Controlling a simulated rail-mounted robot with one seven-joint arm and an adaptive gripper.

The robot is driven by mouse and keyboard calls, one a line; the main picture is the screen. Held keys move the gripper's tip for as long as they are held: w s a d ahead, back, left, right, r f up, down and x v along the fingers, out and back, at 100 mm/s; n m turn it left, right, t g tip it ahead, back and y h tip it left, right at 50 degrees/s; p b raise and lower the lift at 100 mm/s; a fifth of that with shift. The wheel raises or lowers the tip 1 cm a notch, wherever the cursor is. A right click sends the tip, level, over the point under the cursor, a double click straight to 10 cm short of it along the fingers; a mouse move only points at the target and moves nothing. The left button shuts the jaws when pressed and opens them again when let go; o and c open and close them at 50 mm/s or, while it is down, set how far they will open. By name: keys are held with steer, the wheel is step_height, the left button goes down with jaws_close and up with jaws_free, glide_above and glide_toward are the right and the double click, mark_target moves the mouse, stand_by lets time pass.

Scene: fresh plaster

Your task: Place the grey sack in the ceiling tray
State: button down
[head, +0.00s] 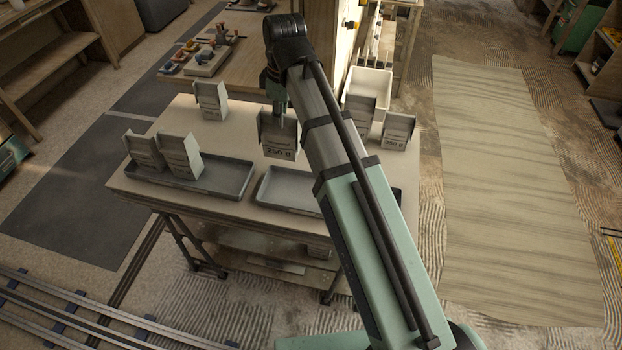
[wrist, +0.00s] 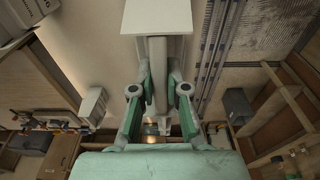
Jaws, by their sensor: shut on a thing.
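My gripper (head: 279,112) is shut on a pale grey sack (head: 278,140) marked 250 g. It holds the sack upright, in the picture just behind the front right tray; whether it touches the table is hard to tell. The wrist view shows the green fingers (wrist: 160,75) closed on the top of the sack (wrist: 157,18). A dark grey tray (head: 235,186) at the front left holds two similar sacks (head: 181,156). A second shallow grey tray (head: 280,186) lies right of it, partly hidden by my arm; its visible part is empty. I cannot read which tray is for ceiling.
Other similar sacks stand at the table's back left (head: 210,99) and right (head: 397,131), with one (head: 361,103) by a white bin (head: 368,82). The worktable (head: 235,135) has bare room between the back left sack and the trays. A bench with small items (head: 205,62) stands behind.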

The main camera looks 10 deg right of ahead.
mark_target(286, 136)
step_height(286, 136, down, 18)
steer(key=p, duration=0.4)
steer(key=shift+f, duration=0.25)
steer(key=shift+a, duration=0.1)
steer(key=shift+f, duration=0.15)
steer(key=c, duration=1.2)
jaws_free()
steer(key=shift+s+d+r+b, duration=0.1)
steer(key=shift+d+r+b, duration=0.25)
steer(key=shift+r, duration=1.7)
steer(key=shift+s+d+r+b, duration=0.1)
steer(key=shift+r+b, duration=0.45)
steer(key=shift+r, duration=1.5)
steer(key=shift+s+d+r+b, duration=0.1)
steer(key=shift+d+r+b, duration=0.25)
steer(key=shift+r, duration=1.7)
steer(key=shift+a, duration=0.1)
